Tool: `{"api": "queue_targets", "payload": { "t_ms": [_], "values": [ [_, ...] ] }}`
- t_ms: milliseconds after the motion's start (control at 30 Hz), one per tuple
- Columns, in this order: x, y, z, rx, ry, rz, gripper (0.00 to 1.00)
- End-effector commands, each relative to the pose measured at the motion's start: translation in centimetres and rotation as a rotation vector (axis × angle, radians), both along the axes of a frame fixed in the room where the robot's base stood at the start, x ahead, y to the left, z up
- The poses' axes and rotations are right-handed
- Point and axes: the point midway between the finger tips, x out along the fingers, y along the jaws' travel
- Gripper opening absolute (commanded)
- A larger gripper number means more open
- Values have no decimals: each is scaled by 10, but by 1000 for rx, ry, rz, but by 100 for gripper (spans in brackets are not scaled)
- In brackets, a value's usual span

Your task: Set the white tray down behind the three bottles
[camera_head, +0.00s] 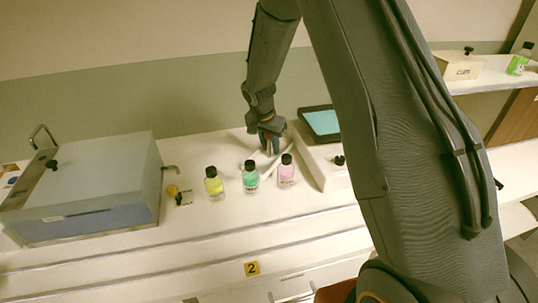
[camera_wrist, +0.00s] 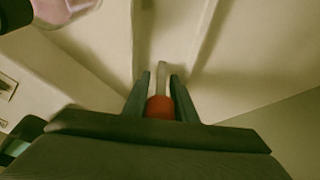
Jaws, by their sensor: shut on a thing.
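Three bottles with black caps stand upright in a row on the white bench: a yellow bottle (camera_head: 214,185), a green bottle (camera_head: 250,179) and a pink bottle (camera_head: 286,173). My gripper (camera_head: 269,146) is low over the bench, behind the green and pink bottles. The white tray (camera_head: 254,158) shows only in part there, pale against the bench. In the wrist view my gripper (camera_wrist: 161,76) is shut on a thin pale edge of the tray (camera_wrist: 162,70), with a red part between the finger bases. I cannot tell whether the tray touches the bench.
A large grey box-shaped device (camera_head: 95,185) stands at the left. A white device with a teal screen (camera_head: 322,123) stands close to the right of my gripper. A yellow label (camera_head: 252,268) marks the bench front. The bench behind the yellow bottle looks clear.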

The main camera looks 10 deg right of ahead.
Motion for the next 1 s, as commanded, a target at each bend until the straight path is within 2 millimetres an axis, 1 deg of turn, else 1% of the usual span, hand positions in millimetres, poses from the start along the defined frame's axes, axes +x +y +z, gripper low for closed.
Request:
{"api": "queue_targets", "payload": {
  "t_ms": [267, 367, 467, 567, 733, 867, 1000],
  "values": [
    [0, 0, 2, 0, -1, 0, 0],
    [1, 0, 6, 0, -1, 0, 0],
    [1, 0, 15, -1, -4, 0, 0],
    [1, 0, 27, 0, -3, 0, 0],
    [1, 0, 55, 1, -5, -1, 0],
    [1, 0, 80, 1, -5, -1, 0],
    [2, 0, 111, 1, -5, -1, 0]
  ]
}}
